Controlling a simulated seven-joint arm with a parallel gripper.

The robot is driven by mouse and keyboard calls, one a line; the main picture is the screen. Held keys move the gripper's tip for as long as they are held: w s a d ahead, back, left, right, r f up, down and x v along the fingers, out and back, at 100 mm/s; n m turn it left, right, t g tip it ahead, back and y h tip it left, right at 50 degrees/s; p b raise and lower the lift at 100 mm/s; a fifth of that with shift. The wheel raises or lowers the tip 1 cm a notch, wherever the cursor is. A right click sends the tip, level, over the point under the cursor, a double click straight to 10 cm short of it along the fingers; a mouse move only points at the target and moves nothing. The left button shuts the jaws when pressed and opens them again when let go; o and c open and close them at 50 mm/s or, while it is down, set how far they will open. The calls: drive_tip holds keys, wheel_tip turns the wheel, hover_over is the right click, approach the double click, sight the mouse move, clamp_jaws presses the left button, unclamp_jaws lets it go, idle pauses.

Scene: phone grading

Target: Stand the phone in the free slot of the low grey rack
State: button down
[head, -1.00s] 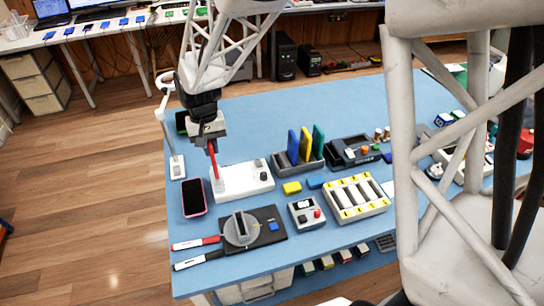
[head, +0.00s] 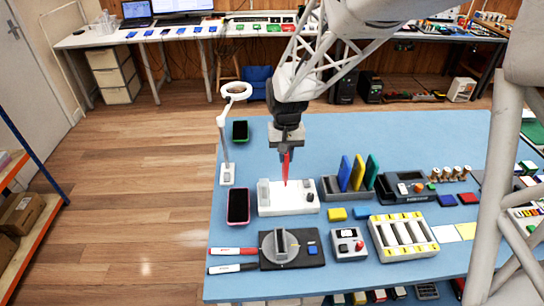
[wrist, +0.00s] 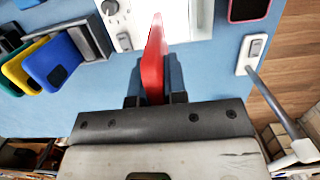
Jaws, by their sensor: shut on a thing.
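My gripper (head: 287,152) is shut on a thin red phone (head: 286,168), held upright and edge-on. The phone hangs over the white device with a knob (head: 300,210); I cannot tell whether its lower end touches it. In the wrist view the red phone (wrist: 154,62) stands between my two dark fingers. The low grey rack (head: 329,193) is just right of the white device. It holds a blue phone (head: 345,172), a yellow phone (head: 358,174) and a green phone (head: 371,172). Its left part looks empty.
A pink-edged dark phone (head: 238,207) lies left of the white device, and a green-edged one (head: 240,131) behind. A lamp (head: 227,172) stands at the left edge. A dark grey device (head: 408,188) is right of the rack. Yellow (head: 337,214) and blue (head: 362,212) blocks lie in front.

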drive_tip(key=d, duration=1.4)
drive_tip(key=shift+w+d+r, duration=0.15)
drive_tip(key=shift+w+d, duration=0.15)
drive_tip(key=shift+w, duration=0.15)
drive_tip(key=shift+f, duration=0.2)
drive_tip(key=shift+f, duration=1.4)
drive_tip(key=shift+f, duration=2.05)
idle(1.3)
drive_tip(key=c, duration=0.8)
unclamp_jaws()
